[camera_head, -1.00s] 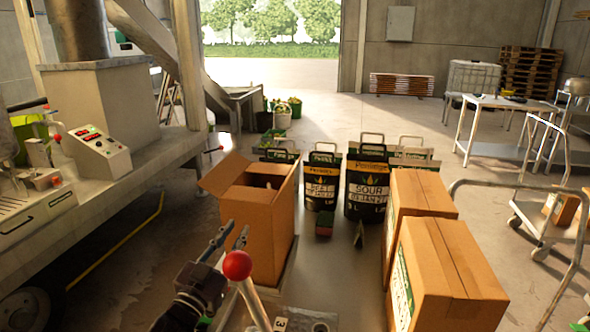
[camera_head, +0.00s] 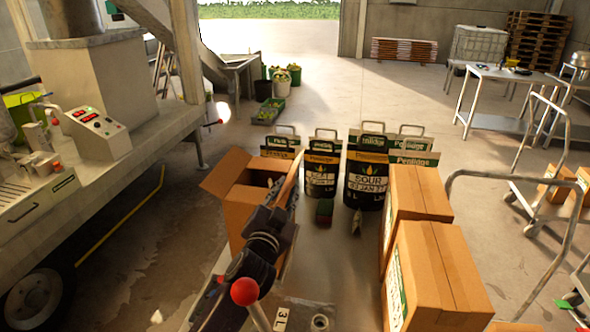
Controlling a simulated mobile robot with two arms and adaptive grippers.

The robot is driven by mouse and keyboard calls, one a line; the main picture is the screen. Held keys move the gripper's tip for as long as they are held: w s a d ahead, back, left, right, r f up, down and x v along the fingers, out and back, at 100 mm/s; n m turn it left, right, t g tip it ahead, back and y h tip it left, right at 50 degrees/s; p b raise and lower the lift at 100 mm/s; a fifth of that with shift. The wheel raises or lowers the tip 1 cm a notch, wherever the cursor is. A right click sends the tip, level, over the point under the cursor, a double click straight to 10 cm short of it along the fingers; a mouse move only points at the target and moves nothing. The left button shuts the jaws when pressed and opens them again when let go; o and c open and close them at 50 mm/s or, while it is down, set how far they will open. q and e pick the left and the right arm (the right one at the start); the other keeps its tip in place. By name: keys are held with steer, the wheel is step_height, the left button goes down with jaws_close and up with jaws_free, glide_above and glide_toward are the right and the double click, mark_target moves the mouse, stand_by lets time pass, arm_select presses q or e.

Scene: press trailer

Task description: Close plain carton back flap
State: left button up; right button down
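The plain brown carton (camera_head: 238,220) stands left of centre with its top open. Its left flap (camera_head: 228,172) sticks up and outward, and a flap on its right side (camera_head: 291,172) stands up. My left gripper (camera_head: 285,200) is at the carton's right side, close to that right flap, and overlaps it in the picture. I cannot tell whether it touches the flap or how far its fingers are apart. My arm hides the carton's lower right part. My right gripper is out of view.
Two closed cartons (camera_head: 440,280) stand at the right. A red-knobbed lever (camera_head: 244,291) is in front.

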mark_target(293, 174)
arm_select(q)
steer(key=shift+w+r, duration=0.15)
steer(key=shift+w, duration=0.3)
steer(key=w, duration=0.2)
steer(key=w+d+p, duration=0.1)
steer(key=w, duration=0.2)
steer(key=shift+d+p, duration=0.1)
steer(key=shift+p, duration=0.2)
steer(key=shift+w+d, duration=0.1)
steer(key=shift+w, duration=0.4)
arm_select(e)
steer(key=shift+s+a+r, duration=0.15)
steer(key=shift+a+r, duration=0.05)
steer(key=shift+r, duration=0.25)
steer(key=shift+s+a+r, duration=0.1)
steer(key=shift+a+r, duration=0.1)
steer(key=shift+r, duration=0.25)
arm_select(q)
steer(key=shift+c, duration=0.5)
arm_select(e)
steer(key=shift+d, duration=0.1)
arm_select(q)
jaws_close()
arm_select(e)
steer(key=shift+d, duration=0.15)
